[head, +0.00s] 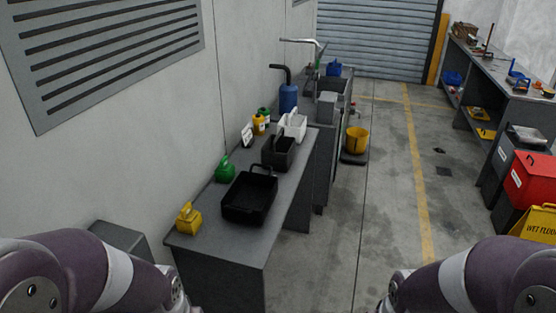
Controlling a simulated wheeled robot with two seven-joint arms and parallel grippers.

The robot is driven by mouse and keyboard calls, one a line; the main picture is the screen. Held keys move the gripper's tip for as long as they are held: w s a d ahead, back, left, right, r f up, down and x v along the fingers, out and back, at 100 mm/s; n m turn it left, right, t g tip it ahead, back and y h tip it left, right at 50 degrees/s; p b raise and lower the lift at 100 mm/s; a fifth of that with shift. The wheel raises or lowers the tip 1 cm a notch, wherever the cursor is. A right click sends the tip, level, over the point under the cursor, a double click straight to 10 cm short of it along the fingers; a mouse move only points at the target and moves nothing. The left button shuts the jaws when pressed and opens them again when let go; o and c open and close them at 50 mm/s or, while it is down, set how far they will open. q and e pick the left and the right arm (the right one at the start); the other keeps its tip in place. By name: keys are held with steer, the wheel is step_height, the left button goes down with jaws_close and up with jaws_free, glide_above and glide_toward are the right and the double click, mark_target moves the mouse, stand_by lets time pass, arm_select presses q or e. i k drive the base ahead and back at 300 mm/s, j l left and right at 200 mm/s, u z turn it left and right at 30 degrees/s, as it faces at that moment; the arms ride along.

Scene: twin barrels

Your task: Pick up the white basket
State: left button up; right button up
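A small white basket (294,124) with a raised handle stands on the grey table (202,236) against the left wall, toward the table's far end. A dark basket (278,154) stands just in front of it and hides part of its near side. My left and right arms show at the bottom corners of the head view, but both grippers are out of the picture. Nothing of mine touches the white basket.
A black tray (249,214), a green jug (225,169), a yellow jug (188,218) and bottles share the table. A yellow bucket (357,142) stands beyond it. A yellow wet-floor sign (538,225) and red box (530,180) are right. The middle floor is clear.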

mark_target(294, 125)
steer(key=i+l, duration=0.25)
steer(key=l, duration=0.25)
steer(key=i+l+z, duration=0.1)
steer(key=i+l, duration=0.25)
steer(key=i+l+z, duration=0.15)
steer(key=i+l, duration=0.15)
steer(key=i, duration=0.3)
steer(key=i+l+z, duration=0.1)
steer(key=i+l, duration=0.15)
steer(key=i, duration=0.2)
steer(key=i+l+z, duration=0.15)
steer(key=i, duration=0.35)
